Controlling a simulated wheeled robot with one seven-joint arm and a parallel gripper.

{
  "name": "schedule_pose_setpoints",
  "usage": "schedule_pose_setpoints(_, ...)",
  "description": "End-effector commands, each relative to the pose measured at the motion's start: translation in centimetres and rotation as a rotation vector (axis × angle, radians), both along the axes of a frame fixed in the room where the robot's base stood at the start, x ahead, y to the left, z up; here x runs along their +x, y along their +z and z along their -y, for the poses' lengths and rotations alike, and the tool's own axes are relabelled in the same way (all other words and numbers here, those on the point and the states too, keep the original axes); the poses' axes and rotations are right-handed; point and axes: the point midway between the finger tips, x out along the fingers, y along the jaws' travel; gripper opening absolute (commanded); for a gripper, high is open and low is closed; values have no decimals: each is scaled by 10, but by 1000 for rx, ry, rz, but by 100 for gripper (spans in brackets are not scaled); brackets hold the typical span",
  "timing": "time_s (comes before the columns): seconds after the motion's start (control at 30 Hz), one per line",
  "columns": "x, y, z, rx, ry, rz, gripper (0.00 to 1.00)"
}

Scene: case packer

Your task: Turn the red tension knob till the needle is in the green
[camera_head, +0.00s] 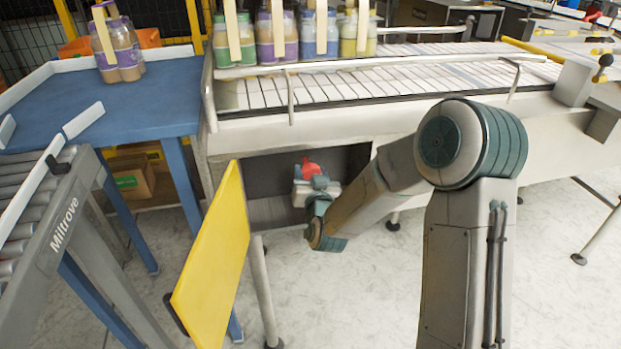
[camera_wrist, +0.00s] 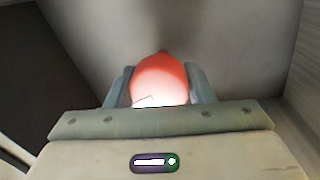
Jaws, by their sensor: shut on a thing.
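The red tension knob (camera_head: 308,169) is inside the open compartment under the conveyor. In the wrist view the red knob (camera_wrist: 160,78) sits between the two fingers of my gripper (camera_wrist: 160,88), with a finger against each side. My gripper (camera_head: 312,180) reaches into the compartment and is shut on the knob. The lower part of the knob is hidden behind the gripper body. No needle, gauge or green zone can be made out in either view.
A yellow door (camera_head: 212,265) stands open left of my arm. The compartment (camera_head: 262,178) has grey walls close around the gripper. Above it runs a conveyor (camera_head: 400,80) with packs of bottles (camera_head: 272,38). A blue table (camera_head: 150,95) and a roller conveyor (camera_head: 45,215) stand left.

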Motion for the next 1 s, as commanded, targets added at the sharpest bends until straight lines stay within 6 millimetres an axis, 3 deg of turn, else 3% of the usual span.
schedule_pose_setpoints(0.6,0,-4,0,510,-1,-144,26)
schedule_pose_setpoints(1.0,0,-2,0,716,-1,-207,26)
